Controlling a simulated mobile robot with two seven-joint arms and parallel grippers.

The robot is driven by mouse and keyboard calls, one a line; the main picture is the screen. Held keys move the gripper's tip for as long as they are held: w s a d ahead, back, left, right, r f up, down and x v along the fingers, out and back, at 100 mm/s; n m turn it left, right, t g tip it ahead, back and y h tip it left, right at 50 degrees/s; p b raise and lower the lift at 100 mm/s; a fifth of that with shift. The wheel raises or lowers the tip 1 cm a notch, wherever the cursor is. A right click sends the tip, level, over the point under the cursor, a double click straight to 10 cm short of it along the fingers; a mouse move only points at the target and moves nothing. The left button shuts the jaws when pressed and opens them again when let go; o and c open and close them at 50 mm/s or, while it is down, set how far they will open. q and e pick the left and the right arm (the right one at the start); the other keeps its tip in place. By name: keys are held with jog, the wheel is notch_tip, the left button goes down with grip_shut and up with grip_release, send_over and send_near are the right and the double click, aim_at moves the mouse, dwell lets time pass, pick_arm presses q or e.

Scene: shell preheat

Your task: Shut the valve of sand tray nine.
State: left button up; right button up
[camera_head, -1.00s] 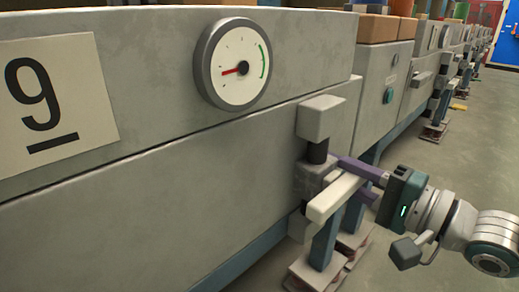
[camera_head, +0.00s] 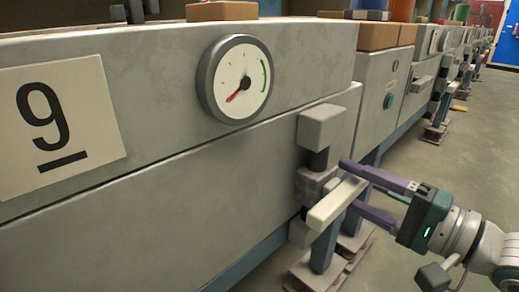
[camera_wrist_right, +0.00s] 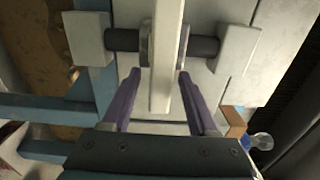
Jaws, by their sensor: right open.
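Sand tray nine (camera_head: 190,165) is a grey box with a "9" plate (camera_head: 55,125) and a round gauge (camera_head: 236,80), its red needle pointing lower left. Its valve lever (camera_head: 335,203) is a pale bar standing crosswise to the short dark upright pipe (camera_head: 318,159) at the tray's right end. My right gripper (camera_head: 348,184) is open at the lever. My left gripper is not in view.
A pale block (camera_head: 318,127) caps the pipe above the lever. Blue legs (camera_head: 325,245) stand below. More grey boxes (camera_head: 382,95) run back in a row to the right. Bare floor (camera_head: 440,170) lies right of them.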

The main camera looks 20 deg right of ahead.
jog(key=p+v, duration=0.1)
jog(key=v, duration=0.5)
jog(key=shift+s+d, duration=0.2)
jog(key=shift+s, duration=0.15)
